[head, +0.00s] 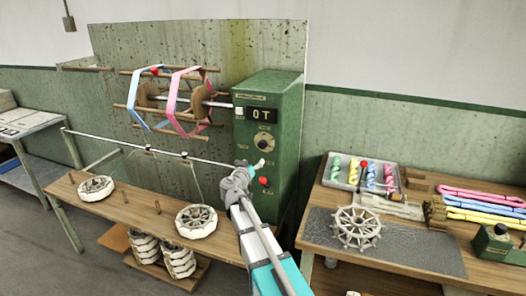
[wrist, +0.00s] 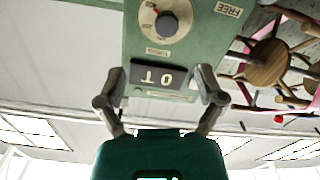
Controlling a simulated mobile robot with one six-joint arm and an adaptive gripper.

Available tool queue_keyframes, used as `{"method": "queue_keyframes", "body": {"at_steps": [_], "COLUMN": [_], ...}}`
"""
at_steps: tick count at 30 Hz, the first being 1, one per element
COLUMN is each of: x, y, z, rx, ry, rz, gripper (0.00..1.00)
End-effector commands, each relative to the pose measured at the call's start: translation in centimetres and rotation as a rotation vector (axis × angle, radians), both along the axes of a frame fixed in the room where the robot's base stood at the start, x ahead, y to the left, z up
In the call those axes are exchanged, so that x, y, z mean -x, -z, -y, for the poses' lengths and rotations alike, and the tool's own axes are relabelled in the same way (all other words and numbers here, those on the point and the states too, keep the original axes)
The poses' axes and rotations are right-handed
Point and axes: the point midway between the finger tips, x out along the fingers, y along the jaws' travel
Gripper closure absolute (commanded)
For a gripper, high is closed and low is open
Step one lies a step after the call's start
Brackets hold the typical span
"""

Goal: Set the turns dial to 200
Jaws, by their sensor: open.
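The green control box (head: 270,120) stands at the right end of the reeling bench. Its round cream dial with a dark knob (head: 264,142) sits under a black display (head: 261,114) reading "0T". In the wrist view, which is upside down, the dial (wrist: 168,20) is at the top edge, partly cut off, with a red mark at its upper left. The display (wrist: 157,77) shows between the fingers of my gripper (wrist: 160,84). My gripper is open and empty, apart from the dial. In the head view my gripper (head: 248,172) is in front of the box, below the dial.
A red button (head: 264,181) sits low on the box face. The hexagonal reel with pink and blue skeins (head: 172,98) is left of the box. A wooden table (head: 360,263) to the right holds a bobbin tray (head: 345,185), a spoked wheel (head: 357,227) and colored skeins (head: 485,205).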

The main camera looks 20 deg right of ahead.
Motion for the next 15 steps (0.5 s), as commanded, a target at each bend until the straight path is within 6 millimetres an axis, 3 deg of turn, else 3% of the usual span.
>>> {"method": "queue_keyframes", "body": {"at_steps": [15], "x": [-0.70], "y": [-0.21], "z": [-0.54], "rx": [0.014], "ry": [-0.025], "rz": [0.024], "gripper": [0.12]}}
